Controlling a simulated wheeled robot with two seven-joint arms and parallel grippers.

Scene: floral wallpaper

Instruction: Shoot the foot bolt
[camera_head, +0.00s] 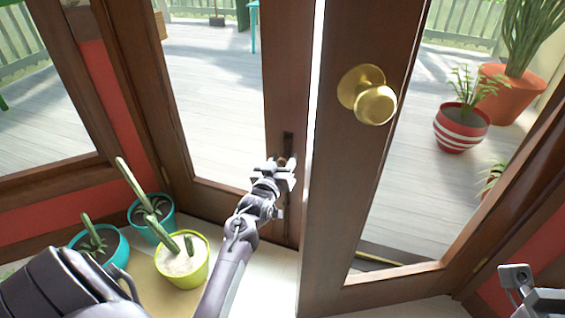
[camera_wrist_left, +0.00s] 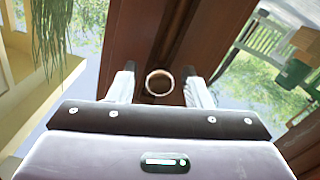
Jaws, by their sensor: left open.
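The foot bolt (camera_head: 288,141) is a dark narrow vertical fitting low on the inner edge of the left wooden door leaf (camera_head: 286,75). My left gripper (camera_head: 281,163) is in front of it and hides part of it. In the left wrist view, a round, ring-like bolt knob (camera_wrist_left: 159,82) sits between the two spread fingers of my left gripper (camera_wrist_left: 160,79), with a gap on both sides. The left gripper is open. Part of my right gripper (camera_head: 520,283) shows at the lower right edge; its jaws cannot be made out.
The right door leaf (camera_head: 335,185) with a brass knob (camera_head: 374,103) stands ajar, close to the right of my left gripper. Potted cacti, one in a yellow-green pot (camera_head: 187,268), stand at the lower left. Potted plants (camera_head: 461,128) stand on the deck outside.

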